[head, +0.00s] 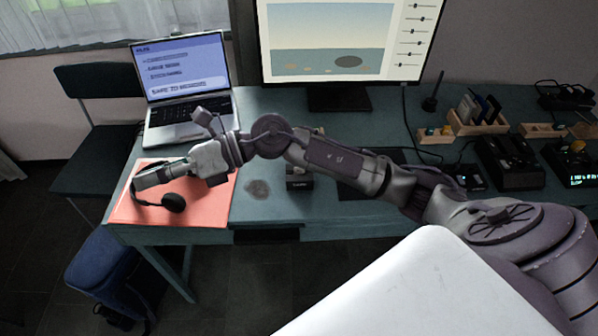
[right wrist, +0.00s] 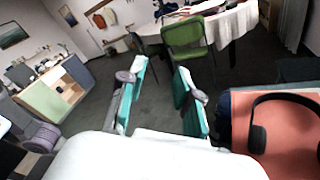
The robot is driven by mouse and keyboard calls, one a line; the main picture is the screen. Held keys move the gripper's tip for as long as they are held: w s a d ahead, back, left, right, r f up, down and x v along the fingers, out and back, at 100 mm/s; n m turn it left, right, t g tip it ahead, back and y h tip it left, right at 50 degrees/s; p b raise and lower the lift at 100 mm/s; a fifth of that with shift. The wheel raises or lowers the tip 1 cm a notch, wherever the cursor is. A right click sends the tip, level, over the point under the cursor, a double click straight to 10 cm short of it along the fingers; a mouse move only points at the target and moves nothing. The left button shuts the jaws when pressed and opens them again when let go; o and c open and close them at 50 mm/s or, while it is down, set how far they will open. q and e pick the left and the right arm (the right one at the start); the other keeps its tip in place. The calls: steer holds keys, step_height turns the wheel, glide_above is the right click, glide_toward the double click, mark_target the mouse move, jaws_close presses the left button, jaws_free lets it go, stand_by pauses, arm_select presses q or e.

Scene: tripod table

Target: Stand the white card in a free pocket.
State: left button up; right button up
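A wooden pocket holder (head: 480,128) stands at the back right of the desk in the head view, with several upright cards in it. One of them looks pale (head: 466,106) and others blue or dark. I cannot tell whether the pale one is the white card or which pockets are free. My right gripper (head: 138,181) is at the desk's left end, above the salmon mat and by the headphones, far from the holder. In the right wrist view its teal fingers (right wrist: 161,72) are apart with nothing between them. My left gripper is not in view.
Headphones (head: 173,202) lie on the salmon mat (head: 215,205), with a laptop (head: 185,85) behind. A monitor (head: 340,40) stands mid-desk. Small wooden trays (head: 435,136) and black devices (head: 510,160) crowd the right end. My right arm spans the desk.

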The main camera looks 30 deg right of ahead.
steer(key=w+d+f+n+g+h, duration=0.1)
steer(key=d+f+n+g+h, duration=0.1)
steer(key=d+f+n+h, duration=0.15)
steer(key=g+h, duration=0.2)
steer(key=h, duration=1.1)
glide_above(299, 173)
steer(key=f, duration=0.7)
steer(key=f+p, duration=0.1)
steer(key=f, duration=0.2)
steer(key=shift+w+a+f, duration=0.2)
steer(key=shift+w+f, duration=0.05)
steer(key=shift+w, duration=0.05)
steer(key=shift+f, duration=0.55)
step_height(299, 173, down, 4)
steer(key=shift+s+d+f+p, duration=0.1)
steer(key=shift+s+f+p, duration=0.05)
steer(key=shift+p, duration=0.55)
steer(key=shift+f, duration=0.5)
jaws_close()
